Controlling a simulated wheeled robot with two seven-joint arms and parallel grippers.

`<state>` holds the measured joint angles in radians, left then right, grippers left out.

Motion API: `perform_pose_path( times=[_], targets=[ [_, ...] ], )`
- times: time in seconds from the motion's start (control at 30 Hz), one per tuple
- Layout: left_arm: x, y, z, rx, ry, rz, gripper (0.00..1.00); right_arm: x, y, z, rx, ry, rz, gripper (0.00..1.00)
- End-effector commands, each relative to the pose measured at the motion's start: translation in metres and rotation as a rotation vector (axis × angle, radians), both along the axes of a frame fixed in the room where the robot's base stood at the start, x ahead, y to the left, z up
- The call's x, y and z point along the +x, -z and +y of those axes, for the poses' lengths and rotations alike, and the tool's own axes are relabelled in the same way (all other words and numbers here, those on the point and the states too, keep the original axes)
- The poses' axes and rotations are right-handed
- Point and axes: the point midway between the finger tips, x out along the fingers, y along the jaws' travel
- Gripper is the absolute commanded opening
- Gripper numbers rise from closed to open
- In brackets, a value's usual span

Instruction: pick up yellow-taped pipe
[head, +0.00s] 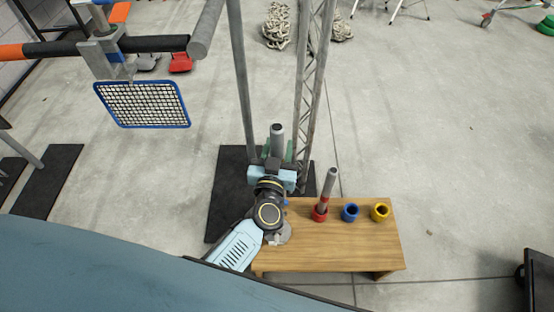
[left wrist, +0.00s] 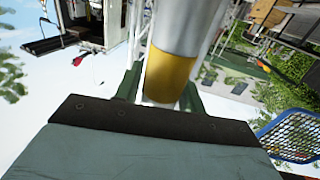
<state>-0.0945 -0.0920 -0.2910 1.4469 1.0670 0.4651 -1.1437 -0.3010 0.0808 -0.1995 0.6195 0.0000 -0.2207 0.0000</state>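The yellow-taped pipe (left wrist: 172,70) is grey with a yellow band. It fills the gap between the two green fingers of my left gripper (left wrist: 160,96) in the left wrist view, and the fingers appear closed on it at the band. In the head view the grey end of the pipe (head: 277,140) stands up beyond my left gripper (head: 276,154), just above the bench's far left corner. The band is not visible there, and the pipe's lower part is hidden by the gripper. My right gripper is not in view.
A wooden bench (head: 340,245) carries a red cup (head: 319,214) holding a red-taped pipe (head: 328,184), plus empty-looking blue (head: 351,212) and yellow (head: 380,211) cups. Metal truss posts (head: 310,90) rise close to my left gripper. A blue-framed mesh panel (head: 143,104) hangs left.

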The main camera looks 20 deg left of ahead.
Motion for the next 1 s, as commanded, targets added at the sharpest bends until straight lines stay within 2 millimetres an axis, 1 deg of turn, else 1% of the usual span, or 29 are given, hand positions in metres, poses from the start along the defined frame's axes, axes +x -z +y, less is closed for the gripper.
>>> perform_pose_path(
  times=[0.03, 0.27, 0.47, 0.57, 0.67, 0.9, 1.0],
  targets=[
    [0.0, 0.0, 0.0, 0.0, 0.0, 0.0, 0.32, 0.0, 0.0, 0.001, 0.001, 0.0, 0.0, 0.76],
    [0.0, 0.0, 0.0, 0.0, 0.0, 0.0, 0.02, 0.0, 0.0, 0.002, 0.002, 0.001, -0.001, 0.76],
    [0.0, -0.001, 0.0, -0.001, 0.0, -0.001, 0.02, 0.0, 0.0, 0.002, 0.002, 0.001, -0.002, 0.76],
    [0.0, -0.006, 0.0, -0.003, -0.001, -0.002, 0.02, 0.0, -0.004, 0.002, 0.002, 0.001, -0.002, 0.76],
    [0.0, -0.021, -0.001, -0.006, -0.001, -0.003, 0.02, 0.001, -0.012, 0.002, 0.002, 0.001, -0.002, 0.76],
    [0.0, -0.07, 0.0, -0.006, -0.003, -0.003, 0.02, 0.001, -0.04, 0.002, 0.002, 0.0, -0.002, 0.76],
    [0.0, -0.085, 0.0, -0.004, -0.003, -0.002, 0.02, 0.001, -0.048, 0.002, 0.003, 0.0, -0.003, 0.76]
  ],
)
